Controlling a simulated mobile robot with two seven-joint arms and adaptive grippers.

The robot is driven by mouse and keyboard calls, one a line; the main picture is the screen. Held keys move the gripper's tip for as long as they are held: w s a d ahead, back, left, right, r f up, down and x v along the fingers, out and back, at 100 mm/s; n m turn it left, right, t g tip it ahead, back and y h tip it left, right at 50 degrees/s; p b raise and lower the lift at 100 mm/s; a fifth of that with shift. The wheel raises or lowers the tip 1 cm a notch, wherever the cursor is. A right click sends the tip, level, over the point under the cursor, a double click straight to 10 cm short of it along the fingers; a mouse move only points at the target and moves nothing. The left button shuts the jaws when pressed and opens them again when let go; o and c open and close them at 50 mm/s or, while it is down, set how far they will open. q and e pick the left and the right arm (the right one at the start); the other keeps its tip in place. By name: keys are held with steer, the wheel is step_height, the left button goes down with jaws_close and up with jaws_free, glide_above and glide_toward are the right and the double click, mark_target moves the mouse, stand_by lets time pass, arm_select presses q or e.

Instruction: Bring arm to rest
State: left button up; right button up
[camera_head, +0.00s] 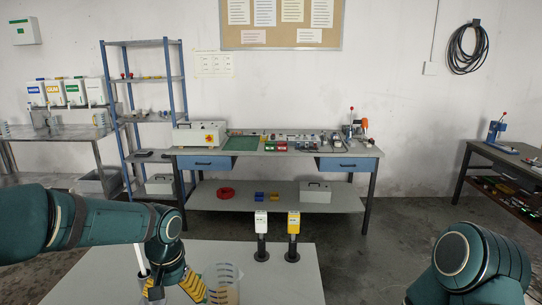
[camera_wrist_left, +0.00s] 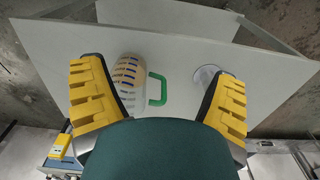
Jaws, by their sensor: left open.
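My left gripper (camera_head: 173,291) hangs low over the near white table (camera_head: 280,268), with its yellow ribbed fingers apart. In the left wrist view, the fingers of this gripper (camera_wrist_left: 155,78) are wide open with nothing gripped between them. A clear jug (camera_head: 226,284) with blue marks stands on the table just right of the gripper. In the wrist view the jug (camera_wrist_left: 129,72) shows between the fingers, nearer the left one, with a green handle (camera_wrist_left: 157,88) beside it. My right arm shows only as a dark green link at the lower right; its gripper is out of view.
Two dispensers on black stands, one white-topped (camera_head: 261,222) and one yellow-topped (camera_head: 293,223), stand at the table's far edge. A clear round vessel (camera_wrist_left: 207,76) is near the right finger. A workbench (camera_head: 350,151) stands behind. The table's right part is clear.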

arm_select(q)
steer(key=s+d+f+h, duration=0.2)
steer(key=d+f, duration=0.2)
steer(key=f, duration=0.3)
steer(key=s+d+f+h, duration=0.1)
steer(key=d+f, duration=0.3)
steer(key=f, duration=0.4)
steer(key=s+d+f+n+t, duration=0.1)
steer(key=s+d+f+n, duration=0.1)
steer(key=s+f, duration=0.9)
steer(key=shift+s+d+f+h, duration=0.35)
steer(key=shift+s+d+h, duration=0.05)
steer(key=shift+s+d, duration=0.25)
